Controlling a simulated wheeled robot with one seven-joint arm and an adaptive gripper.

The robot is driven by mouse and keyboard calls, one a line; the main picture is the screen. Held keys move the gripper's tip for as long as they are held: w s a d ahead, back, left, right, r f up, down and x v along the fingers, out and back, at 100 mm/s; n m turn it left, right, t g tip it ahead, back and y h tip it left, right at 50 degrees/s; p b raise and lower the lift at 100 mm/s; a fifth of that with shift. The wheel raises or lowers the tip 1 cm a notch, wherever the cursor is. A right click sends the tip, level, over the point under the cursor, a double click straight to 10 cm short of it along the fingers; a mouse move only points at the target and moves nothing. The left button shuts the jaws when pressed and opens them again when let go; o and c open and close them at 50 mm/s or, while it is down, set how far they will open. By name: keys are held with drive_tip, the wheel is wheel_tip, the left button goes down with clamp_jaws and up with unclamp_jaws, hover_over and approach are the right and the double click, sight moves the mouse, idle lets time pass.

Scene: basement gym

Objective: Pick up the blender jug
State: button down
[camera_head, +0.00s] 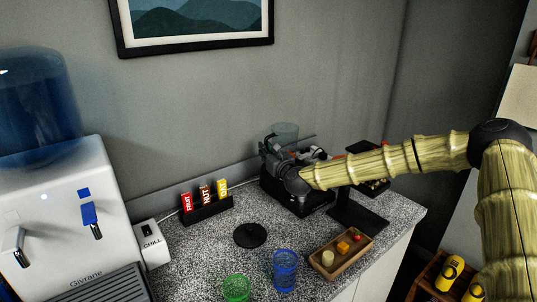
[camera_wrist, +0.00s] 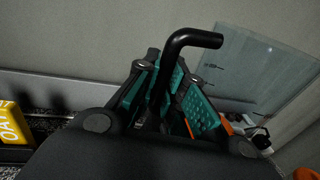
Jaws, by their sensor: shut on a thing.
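The blender jug (camera_head: 285,131) is clear, and its upper part shows behind my gripper at the back of the counter. In the wrist view its transparent wall (camera_wrist: 258,62) is on the right, and its black bent handle (camera_wrist: 190,40) rises between the teal finger pads. My gripper (camera_head: 292,160) is shut on the handle; its fingers also show in the wrist view (camera_wrist: 168,92). The black blender base (camera_head: 312,205) is below, partly covered by my gripper. Whether the jug touches the base is hidden.
A rack of snack bars (camera_head: 206,208) stands left of the blender. A black disc (camera_head: 250,235), green glass (camera_head: 236,289), blue glass (camera_head: 285,270) and wooden tray (camera_head: 341,254) are in front. A dark stand (camera_head: 357,216) is close on the right; a water dispenser (camera_head: 75,220) is far left.

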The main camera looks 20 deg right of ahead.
drive_tip(key=r, duration=0.1)
drive_tip(key=r+b, duration=0.1)
drive_tip(key=shift+s+a+r, duration=0.2)
drive_tip(key=shift+s+r, duration=0.1)
drive_tip(key=shift+s, duration=0.05)
drive_tip(key=s+a+r+b, duration=0.1)
drive_tip(key=s+a+b, duration=0.15)
drive_tip(key=s, duration=0.45)
drive_tip(key=s+a+r+b, duration=0.1)
drive_tip(key=s+a, duration=0.2)
drive_tip(key=s, duration=0.4)
drive_tip(key=shift+s+d+r+p, duration=0.1)
drive_tip(key=shift+r+p, duration=0.35)
drive_tip(key=shift+r, duration=0.7)
drive_tip(key=shift+s+d+r+p, duration=0.1)
drive_tip(key=shift+r+p, duration=0.35)
drive_tip(key=shift+r, duration=0.7)
